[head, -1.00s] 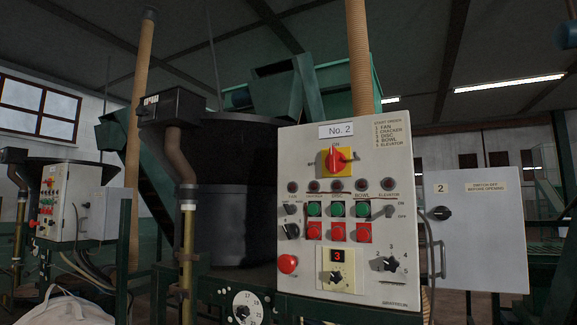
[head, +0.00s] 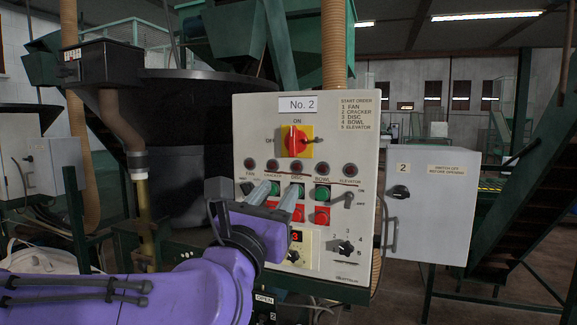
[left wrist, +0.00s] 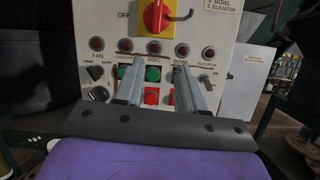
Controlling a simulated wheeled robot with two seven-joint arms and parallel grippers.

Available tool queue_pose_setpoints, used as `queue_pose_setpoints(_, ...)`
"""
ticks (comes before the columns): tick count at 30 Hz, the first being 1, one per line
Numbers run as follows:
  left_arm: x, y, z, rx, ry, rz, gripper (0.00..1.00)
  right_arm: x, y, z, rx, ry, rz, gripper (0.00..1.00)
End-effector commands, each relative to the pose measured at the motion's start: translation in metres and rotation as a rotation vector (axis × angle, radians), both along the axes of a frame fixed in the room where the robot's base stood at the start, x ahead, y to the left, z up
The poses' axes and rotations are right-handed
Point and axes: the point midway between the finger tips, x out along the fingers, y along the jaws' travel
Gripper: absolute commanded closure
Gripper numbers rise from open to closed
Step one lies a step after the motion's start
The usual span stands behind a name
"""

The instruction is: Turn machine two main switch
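The main switch (head: 296,141) is a red rotary knob on a yellow plate, high on the grey No. 2 control panel (head: 360,120). ON is printed above it and OFF to its left. The knob's handle looks close to upright. In the left wrist view the switch (left wrist: 155,15) shows at the top edge, partly cut off. My left gripper (head: 276,190) is in front of the panel, below the switch and over the green and red buttons. Its two fingers (left wrist: 160,75) are spread apart with nothing between them. My right gripper is out of view.
Below the switch are a row of lamps (head: 297,166), green buttons (head: 322,192), red buttons (head: 322,215) and a selector knob (head: 346,248). A dark bowl (head: 195,120) stands behind at the left.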

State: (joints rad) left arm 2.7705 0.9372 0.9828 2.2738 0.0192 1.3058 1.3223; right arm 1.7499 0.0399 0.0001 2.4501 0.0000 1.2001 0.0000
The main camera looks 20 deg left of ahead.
Motion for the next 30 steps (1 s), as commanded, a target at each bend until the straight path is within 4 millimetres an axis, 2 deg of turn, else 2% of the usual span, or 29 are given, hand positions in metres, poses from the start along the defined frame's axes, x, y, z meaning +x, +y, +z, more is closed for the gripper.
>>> queue_pose_setpoints(1,-0.008,0.005,0.022,-0.047,-0.034,-0.008,0.61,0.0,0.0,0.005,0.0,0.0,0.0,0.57)
queue_pose_setpoints(3,-0.014,0.008,0.037,-0.084,-0.059,-0.018,0.61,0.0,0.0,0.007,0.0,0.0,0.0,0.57)
queue_pose_setpoints(5,-0.011,0.008,0.043,-0.096,-0.066,-0.02,0.61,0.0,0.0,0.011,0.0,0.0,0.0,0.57)
queue_pose_setpoints(8,0.005,0.007,0.052,-0.093,-0.063,-0.02,0.61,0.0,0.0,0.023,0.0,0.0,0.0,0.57)
queue_pose_setpoints(12,0.036,0.006,0.065,-0.09,-0.062,-0.019,0.61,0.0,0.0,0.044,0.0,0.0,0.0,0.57)
queue_pose_setpoints(18,0.07,0.005,0.077,-0.09,-0.062,-0.02,0.61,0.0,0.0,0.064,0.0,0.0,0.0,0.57)
queue_pose_setpoints(21,0.078,0.005,0.078,-0.09,-0.063,-0.02,0.61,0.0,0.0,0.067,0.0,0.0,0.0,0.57)
queue_pose_setpoints(29,0.082,0.004,0.076,-0.09,-0.063,-0.02,0.61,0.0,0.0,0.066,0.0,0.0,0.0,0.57)
queue_pose_setpoints(30,0.082,0.004,0.076,-0.09,-0.063,-0.02,0.64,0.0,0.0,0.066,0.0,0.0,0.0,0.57)
